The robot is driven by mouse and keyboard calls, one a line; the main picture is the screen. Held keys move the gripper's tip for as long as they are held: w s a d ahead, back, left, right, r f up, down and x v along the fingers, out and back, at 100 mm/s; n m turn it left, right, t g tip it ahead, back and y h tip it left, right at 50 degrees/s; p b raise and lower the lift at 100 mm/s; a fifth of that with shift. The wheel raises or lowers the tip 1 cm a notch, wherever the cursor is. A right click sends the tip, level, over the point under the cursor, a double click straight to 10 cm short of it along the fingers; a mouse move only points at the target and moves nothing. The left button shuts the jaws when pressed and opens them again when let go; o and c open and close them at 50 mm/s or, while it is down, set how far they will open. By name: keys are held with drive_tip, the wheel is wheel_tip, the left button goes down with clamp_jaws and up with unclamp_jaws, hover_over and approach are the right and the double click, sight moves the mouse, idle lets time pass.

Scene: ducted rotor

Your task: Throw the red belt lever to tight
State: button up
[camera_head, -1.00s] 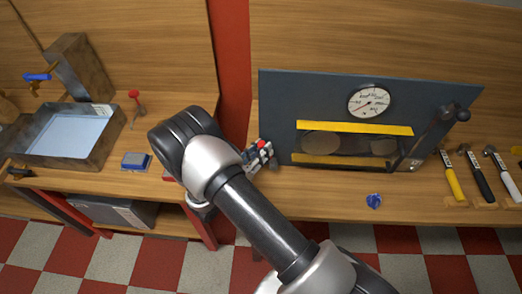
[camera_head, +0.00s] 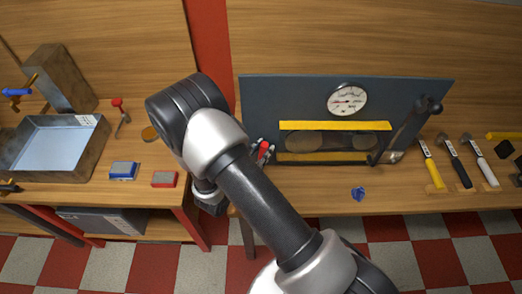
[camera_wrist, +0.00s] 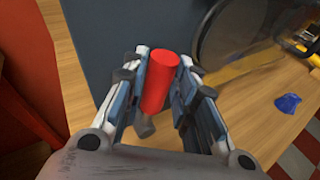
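The red belt lever's handle (camera_head: 264,146) is a short red cylinder at the lower left of the dark upright panel (camera_head: 262,110). In the wrist view the red handle (camera_wrist: 160,82) stands between the two fingers of my gripper (camera_wrist: 164,75), with a grey stub showing below it. The fingers lie close along both sides of the handle and look shut on it. In the head view my gripper (camera_head: 261,154) is partly hidden behind my arm. The lever's pivot is hidden.
The panel carries a dial gauge (camera_head: 347,100), yellow strips (camera_head: 335,126) and a dark crank (camera_head: 405,130) at its right. A blue object (camera_head: 358,194) lies in front. Hammers (camera_head: 453,160) lie to the right. A metal tray (camera_head: 22,165), a blue block (camera_head: 124,171) and a red block (camera_head: 164,179) are left.

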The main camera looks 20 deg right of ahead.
drive_tip(key=o, duration=0.3)
